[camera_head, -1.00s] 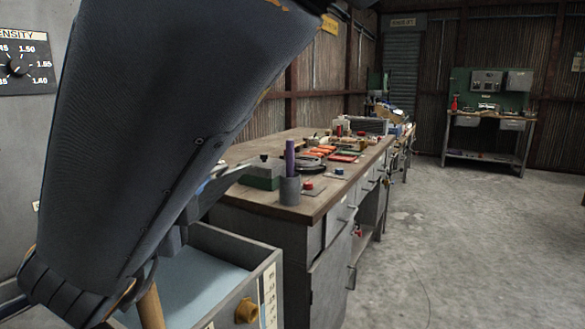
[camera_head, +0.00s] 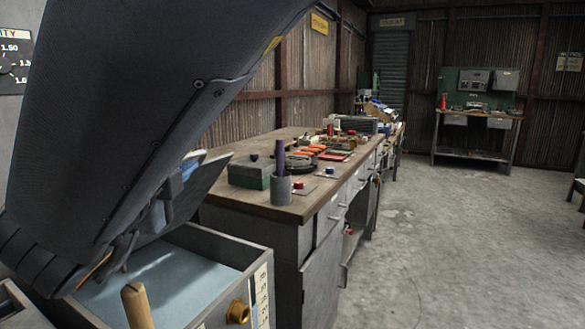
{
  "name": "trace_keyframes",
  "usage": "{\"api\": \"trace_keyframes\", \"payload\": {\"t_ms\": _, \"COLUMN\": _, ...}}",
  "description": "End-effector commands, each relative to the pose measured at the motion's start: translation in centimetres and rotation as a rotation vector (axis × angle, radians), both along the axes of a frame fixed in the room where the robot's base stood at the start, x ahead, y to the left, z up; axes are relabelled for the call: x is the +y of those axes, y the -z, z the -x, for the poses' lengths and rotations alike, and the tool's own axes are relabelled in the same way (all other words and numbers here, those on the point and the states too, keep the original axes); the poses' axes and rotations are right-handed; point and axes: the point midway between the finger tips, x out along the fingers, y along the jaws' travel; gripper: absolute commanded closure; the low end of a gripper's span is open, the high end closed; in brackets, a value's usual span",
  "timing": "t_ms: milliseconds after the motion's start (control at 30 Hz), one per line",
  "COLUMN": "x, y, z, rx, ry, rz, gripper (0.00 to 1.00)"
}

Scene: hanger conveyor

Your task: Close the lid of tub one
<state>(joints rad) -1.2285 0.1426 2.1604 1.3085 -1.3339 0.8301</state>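A grey open-topped tub (camera_head: 245,285) with pale blue liquid inside stands at the lower left. It has a brass fitting and a white scale label on its front; I cannot read a tub number. A flat grey lid (camera_head: 197,198) stands raised and tilted at the tub's far side, partly hidden by my arm. My dark arm fills the upper left and reaches down over the tub. Dark parts of my gripper (camera_head: 122,254) show beneath it, near the lid; the fingertips are unclear and contact with the lid cannot be told.
A wooden handle (camera_head: 137,305) rises before the tub. Another grey edge (camera_head: 14,303) shows at the lower left corner. A workbench (camera_head: 265,209) with a green box (camera_head: 250,175), a grey cup and several tools stands behind. The concrete floor to the right is clear.

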Motion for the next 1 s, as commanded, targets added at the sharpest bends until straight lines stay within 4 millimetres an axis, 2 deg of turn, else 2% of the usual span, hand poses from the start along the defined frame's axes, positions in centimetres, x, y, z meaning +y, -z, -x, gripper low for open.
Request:
{"api": "trace_keyframes", "payload": {"t_ms": 33, "x": -0.2, "y": -1.8, "z": 0.0, "rx": -0.012, "ry": 0.004, "rz": -0.012, "gripper": 0.83}}
{"api": "trace_keyframes", "payload": {"t_ms": 100, "x": -0.1, "y": -3.1, "z": 0.0, "rx": -0.013, "ry": 0.004, "rz": -0.012, "gripper": 0.83}}
{"api": "trace_keyframes", "payload": {"t_ms": 300, "x": -0.1, "y": -5.6, "z": 0.0, "rx": -0.009, "ry": 0.003, "rz": -0.008, "gripper": 0.83}}
{"api": "trace_keyframes", "payload": {"t_ms": 400, "x": -0.1, "y": -6.1, "z": 0.0, "rx": -0.008, "ry": 0.002, "rz": -0.006, "gripper": 0.83}}
{"api": "trace_keyframes", "payload": {"t_ms": 700, "x": 0.0, "y": -6.3, "z": 0.0, "rx": -0.007, "ry": 0.001, "rz": -0.003, "gripper": 0.83}}
{"api": "trace_keyframes", "payload": {"t_ms": 800, "x": -0.1, "y": -6.2, "z": -0.2, "rx": -0.006, "ry": -0.001, "rz": 0.002, "gripper": 1.00}}
{"api": "trace_keyframes", "payload": {"t_ms": 867, "x": -0.3, "y": -6.0, "z": -0.9, "rx": -0.004, "ry": -0.009, "rz": 0.018, "gripper": 1.00}}
{"api": "trace_keyframes", "payload": {"t_ms": 1000, "x": -1.7, "y": -4.7, "z": -4.6, "rx": 0.016, "ry": -0.059, "rz": 0.116, "gripper": 1.00}}
